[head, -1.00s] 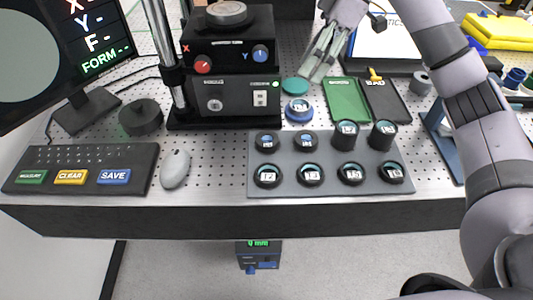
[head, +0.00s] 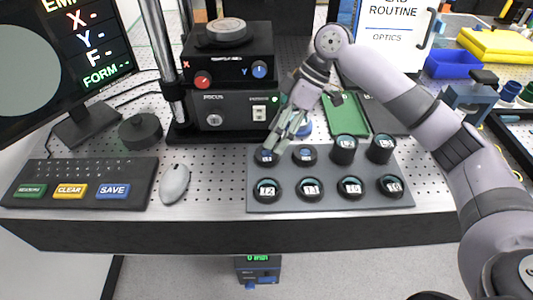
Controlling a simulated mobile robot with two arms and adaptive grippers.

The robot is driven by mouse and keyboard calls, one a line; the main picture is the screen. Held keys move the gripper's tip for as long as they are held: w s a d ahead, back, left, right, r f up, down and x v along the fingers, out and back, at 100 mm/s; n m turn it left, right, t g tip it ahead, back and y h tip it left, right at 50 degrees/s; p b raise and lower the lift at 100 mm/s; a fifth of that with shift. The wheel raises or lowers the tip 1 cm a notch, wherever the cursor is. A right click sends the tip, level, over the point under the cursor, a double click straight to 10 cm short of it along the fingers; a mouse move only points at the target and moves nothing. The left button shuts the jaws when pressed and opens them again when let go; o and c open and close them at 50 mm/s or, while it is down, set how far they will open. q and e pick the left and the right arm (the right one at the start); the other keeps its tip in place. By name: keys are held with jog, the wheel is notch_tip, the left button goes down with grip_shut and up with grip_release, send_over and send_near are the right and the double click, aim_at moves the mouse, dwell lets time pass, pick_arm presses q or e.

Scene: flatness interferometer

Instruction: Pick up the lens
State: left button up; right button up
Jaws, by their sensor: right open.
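Several round black lens holders with number labels sit on a grey tray (head: 329,203); I cannot tell which one is the lens meant. At the tray's back left are two small low ones, the left one (head: 265,157) and the one beside it (head: 305,156). Two taller ones (head: 344,150) stand at the back right, and a front row (head: 310,189) of wider ones is in front. My right gripper (head: 279,142) is open, pointing down over the back left small holder, its fingers close to it; contact cannot be told. My left gripper is not in view.
A blue-ringed round piece (head: 306,129) is partly hidden behind my right gripper. A green tray (head: 347,114) lies behind. The black instrument (head: 225,110) stands at the back left. A mouse (head: 174,184) and keyboard (head: 80,183) lie left on the perforated bench.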

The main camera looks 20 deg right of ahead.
aim_at(266, 155)
jog(key=shift+x, duration=2)
jog(key=shift+s+d, duration=0.1)
jog(key=shift+c, duration=0.4)
jog(key=c, duration=1.1)
